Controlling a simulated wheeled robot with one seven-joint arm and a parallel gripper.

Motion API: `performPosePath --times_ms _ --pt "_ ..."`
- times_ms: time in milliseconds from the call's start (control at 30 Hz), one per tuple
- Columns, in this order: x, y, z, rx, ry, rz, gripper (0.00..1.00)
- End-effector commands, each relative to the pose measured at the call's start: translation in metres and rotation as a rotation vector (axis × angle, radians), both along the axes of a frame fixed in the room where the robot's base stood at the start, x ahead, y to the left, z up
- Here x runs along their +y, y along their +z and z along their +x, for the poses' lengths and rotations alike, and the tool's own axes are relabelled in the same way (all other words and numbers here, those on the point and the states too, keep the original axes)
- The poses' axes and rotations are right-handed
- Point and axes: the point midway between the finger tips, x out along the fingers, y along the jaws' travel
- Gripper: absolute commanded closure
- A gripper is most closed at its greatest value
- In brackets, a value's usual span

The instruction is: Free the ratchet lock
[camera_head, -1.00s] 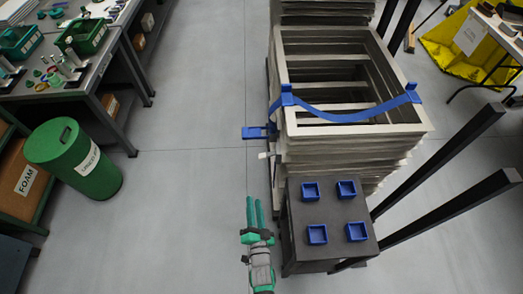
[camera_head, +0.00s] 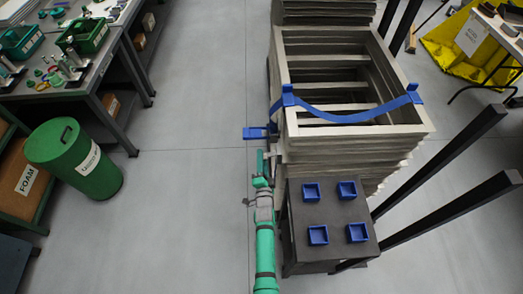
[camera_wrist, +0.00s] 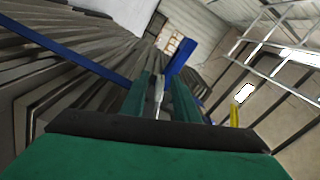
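The blue ratchet (camera_head: 258,133) sits on the left side of a stack of grey frames (camera_head: 350,116), with its flat handle sticking out to the left. A blue strap (camera_head: 345,116) runs from there over the top of the stack. My gripper (camera_head: 261,161) is just in front of the ratchet, close beside the stack, apparently not touching it. In the wrist view its green fingers (camera_wrist: 160,100) stand apart, with a small pale part visible between them. A blue upright piece (camera_wrist: 181,57), probably the ratchet handle, shows beyond the fingertips. The lock itself cannot be made out.
A dark stand (camera_head: 333,255) with several blue trays is right of my arm. Black bars (camera_head: 450,165) reach out at the right. A green bin (camera_head: 75,158) and a workbench (camera_head: 90,80) stand at the left. The floor (camera_head: 190,170) between is clear.

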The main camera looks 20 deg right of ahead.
Motion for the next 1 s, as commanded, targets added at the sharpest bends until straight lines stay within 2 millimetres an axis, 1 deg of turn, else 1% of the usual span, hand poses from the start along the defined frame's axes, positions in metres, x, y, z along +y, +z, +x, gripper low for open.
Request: performPosePath --times_ms 33,100,300,433,700,733,833,867,1000 --pt "-0.003 0.001 0.009 -0.001 0.0 0.0 0.72" --pt "-0.005 0.001 0.019 -0.001 0.0 -0.001 0.72" --pt "-0.01 0.0 0.037 0.001 0.001 -0.001 0.72" --pt "-0.012 0.0 0.042 -0.001 0.0 -0.001 0.72" --pt "-0.012 0.0 0.043 0.001 0.001 -0.001 0.72" --pt "-0.012 0.0 0.043 0.001 0.001 -0.001 0.74" --pt "-0.012 0.0 0.043 0.001 0.001 -0.001 0.98" --pt "-0.012 0.0 0.043 0.001 0.001 -0.001 1.0" --pt "-0.012 0.0 0.043 0.001 0.001 -0.001 1.0"
